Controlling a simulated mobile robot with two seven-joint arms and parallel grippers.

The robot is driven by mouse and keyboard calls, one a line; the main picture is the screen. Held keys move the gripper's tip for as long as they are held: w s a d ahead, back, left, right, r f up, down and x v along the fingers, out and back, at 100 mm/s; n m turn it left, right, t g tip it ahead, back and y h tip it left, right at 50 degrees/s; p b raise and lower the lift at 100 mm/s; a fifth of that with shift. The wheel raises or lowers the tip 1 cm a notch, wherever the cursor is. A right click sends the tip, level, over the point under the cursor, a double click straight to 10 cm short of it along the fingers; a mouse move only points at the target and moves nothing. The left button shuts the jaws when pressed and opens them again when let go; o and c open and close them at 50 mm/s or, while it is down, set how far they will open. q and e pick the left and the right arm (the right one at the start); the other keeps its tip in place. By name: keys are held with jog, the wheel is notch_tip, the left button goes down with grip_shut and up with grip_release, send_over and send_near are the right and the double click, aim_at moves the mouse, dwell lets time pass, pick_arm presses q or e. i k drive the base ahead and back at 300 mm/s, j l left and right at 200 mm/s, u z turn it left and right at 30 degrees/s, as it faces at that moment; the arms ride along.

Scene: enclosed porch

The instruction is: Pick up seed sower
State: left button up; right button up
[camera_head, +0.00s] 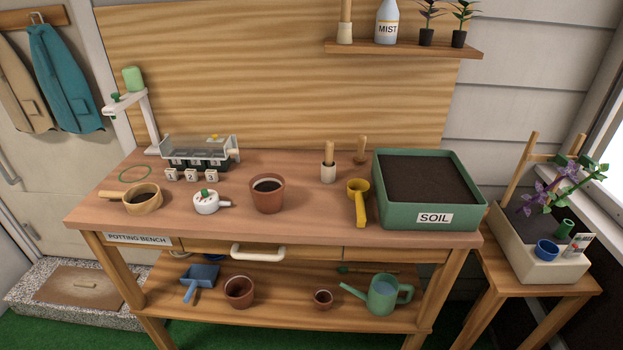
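The seed sower appears to be the small round white device (205,205) with a green knob on top and a short spout pointing right. It rests on the potting bench (320,222) near the front edge, left of centre. It stands apart from the terracotta pot (267,197) on its right and the round wooden handled vessel (143,204) on its left. Nothing covers it. Neither of my grippers shows in the head view.
White numbered blocks (187,176) and a clear-lidded tray (200,148) stand behind it. A yellow scoop (358,200) and green soil bin (400,217) are to the right. A white drawer handle (258,254) juts out below. Bare benchtop lies between pot and scoop.

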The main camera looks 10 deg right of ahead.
aim_at(208, 205)
jog(key=i+j, duration=0.4)
jog(key=j, duration=0.15)
jog(key=i+j, duration=0.35)
jog(key=j, duration=0.15)
